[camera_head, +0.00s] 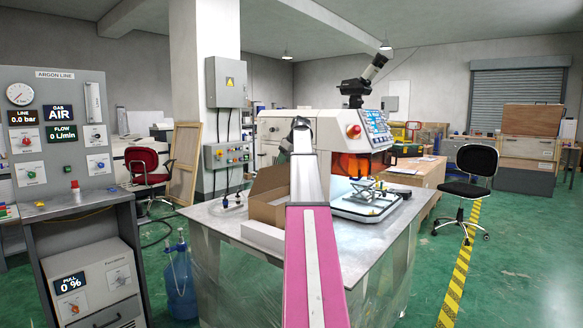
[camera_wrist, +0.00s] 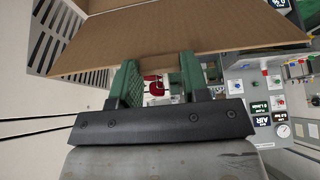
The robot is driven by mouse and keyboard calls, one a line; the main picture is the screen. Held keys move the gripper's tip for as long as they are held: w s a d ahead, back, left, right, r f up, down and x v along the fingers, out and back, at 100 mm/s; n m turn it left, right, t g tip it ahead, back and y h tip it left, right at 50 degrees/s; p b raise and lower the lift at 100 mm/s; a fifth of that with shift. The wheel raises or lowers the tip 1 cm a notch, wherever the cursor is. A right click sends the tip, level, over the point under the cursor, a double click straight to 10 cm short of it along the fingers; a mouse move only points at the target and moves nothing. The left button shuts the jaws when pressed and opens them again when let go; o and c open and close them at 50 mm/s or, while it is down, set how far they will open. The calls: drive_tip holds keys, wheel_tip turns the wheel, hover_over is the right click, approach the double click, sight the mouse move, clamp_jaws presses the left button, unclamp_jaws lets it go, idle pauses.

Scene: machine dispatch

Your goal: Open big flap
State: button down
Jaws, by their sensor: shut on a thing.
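A cardboard box (camera_head: 268,208) stands on the metal-topped table, partly hidden behind my arm. A brown cardboard flap (camera_wrist: 180,38) spans the top of the wrist view, tilted, with its lower edge at my fingertips. My gripper (camera_wrist: 158,75) shows two green fingers with a visible gap between them, and they are shut on the flap. The exact contact is hidden by the cardboard. In the head view my arm reaches over the table to the box, and its end hides most of the gripper.
A white machine (camera_head: 335,135) with a red stop button stands right behind the box. The argon panel (camera_head: 60,135) is at the left, with a blue bottle (camera_head: 180,285) beside the table.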

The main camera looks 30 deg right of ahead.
drive_tip(key=shift+w+a+r, duration=0.35)
drive_tip(key=shift+w, duration=0.45)
drive_tip(key=shift+w+a+r, duration=0.3)
drive_tip(key=shift+w+a, duration=0.05)
drive_tip(key=shift+w, duration=0.45)
drive_tip(key=shift+w+a+r, duration=0.35)
drive_tip(key=shift+w, duration=0.45)
drive_tip(key=c, duration=0.6)
unclamp_jaws()
drive_tip(key=shift+s, duration=0.1)
drive_tip(key=v, duration=1)
drive_tip(key=shift+s+r, duration=0.15)
drive_tip(key=shift+r, duration=0.2)
drive_tip(key=shift+d, duration=0.1)
